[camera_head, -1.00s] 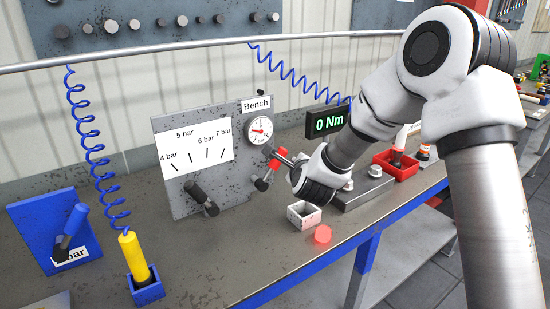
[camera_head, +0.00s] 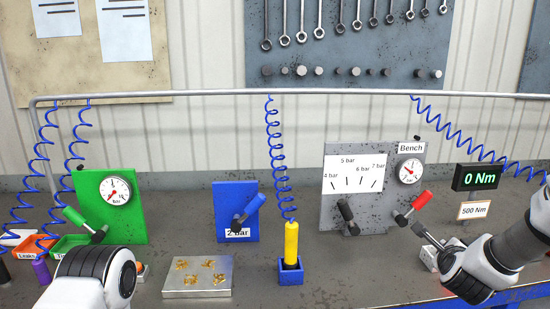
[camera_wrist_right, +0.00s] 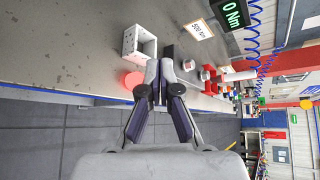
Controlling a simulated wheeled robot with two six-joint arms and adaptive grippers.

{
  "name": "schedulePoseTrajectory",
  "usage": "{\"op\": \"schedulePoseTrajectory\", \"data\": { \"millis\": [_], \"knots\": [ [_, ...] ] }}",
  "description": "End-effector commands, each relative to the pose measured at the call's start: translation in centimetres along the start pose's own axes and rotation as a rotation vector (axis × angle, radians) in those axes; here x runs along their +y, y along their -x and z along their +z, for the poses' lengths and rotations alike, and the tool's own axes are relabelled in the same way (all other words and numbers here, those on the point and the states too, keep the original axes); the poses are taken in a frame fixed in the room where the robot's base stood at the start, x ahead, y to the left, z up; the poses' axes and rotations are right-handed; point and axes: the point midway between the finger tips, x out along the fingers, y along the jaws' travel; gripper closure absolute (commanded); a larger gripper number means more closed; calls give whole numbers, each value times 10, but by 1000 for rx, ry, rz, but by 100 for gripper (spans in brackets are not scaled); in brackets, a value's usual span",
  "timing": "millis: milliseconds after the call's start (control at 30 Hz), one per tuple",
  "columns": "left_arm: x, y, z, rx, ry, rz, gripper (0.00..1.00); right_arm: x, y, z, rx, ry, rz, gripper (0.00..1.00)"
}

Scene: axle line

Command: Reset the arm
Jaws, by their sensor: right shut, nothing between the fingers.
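My right gripper (camera_head: 422,234) is at the right in the head view, just below the red-handled lever (camera_head: 421,201) of the grey Bench panel. In the right wrist view its fingers (camera_wrist_right: 160,74) are together with nothing between them. The white box shows partly behind my right arm in the head view (camera_head: 429,258). Part of my left arm shows at the lower left; its gripper cannot be seen.
A green gauge panel (camera_head: 126,213), a blue panel (camera_head: 226,201) and a yellow tool in a blue holder (camera_head: 291,271) stand on the bench. A metal tray (camera_head: 180,286) holds brass-coloured pieces. Blue coiled hoses (camera_head: 275,140) hang from a rail. A 0 Nm display (camera_head: 476,177) is at right.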

Motion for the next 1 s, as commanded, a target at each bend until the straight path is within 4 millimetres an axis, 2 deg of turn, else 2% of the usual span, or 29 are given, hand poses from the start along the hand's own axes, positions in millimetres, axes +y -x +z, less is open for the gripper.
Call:
{"op": "schedulePoseTrajectory", "data": {
  "millis": [267, 367, 467, 567, 667, 700, 767, 800, 867, 900, 1000],
  "knots": [
    [0, 0, 0, 1, 0, 0, 40, 76, -12, -41, 76, 92, 114, 100],
    [0, 0, 0, 0, 0, 0, 40, 114, -10, -62, 105, 145, 179, 100],
    [0, 0, 0, 0, 0, 0, 40, 157, -4, -86, 132, 217, 262, 100],
    [0, 0, 0, 0, 0, 0, 40, 214, 13, -121, 154, 358, 388, 100],
    [0, 0, 0, 0, 0, 0, 40, 281, 48, -166, 141, 601, 574, 100],
    [0, 0, 0, 0, 0, 0, 40, 306, 67, -185, 117, 722, 662, 100],
    [0, 0, 0, 0, 0, 0, 40, 341, 100, -212, 54, 919, 799, 100],
    [0, 0, 0, 0, 0, 0, 40, 362, 126, -229, -12, 1063, 897, 100],
    [0, 0, 0, 0, 0, 0, 40, 387, 168, -253, -167, 1308, 1048, 100],
    [0, 0, 0, 0, 0, 0, 40, 398, 195, -264, -308, 1476, 1131, 100],
    [0, 0, 0, 0, 0, 0, 40, 403, 226, -266, -645, 1802, 1185, 100]
  ]
}}
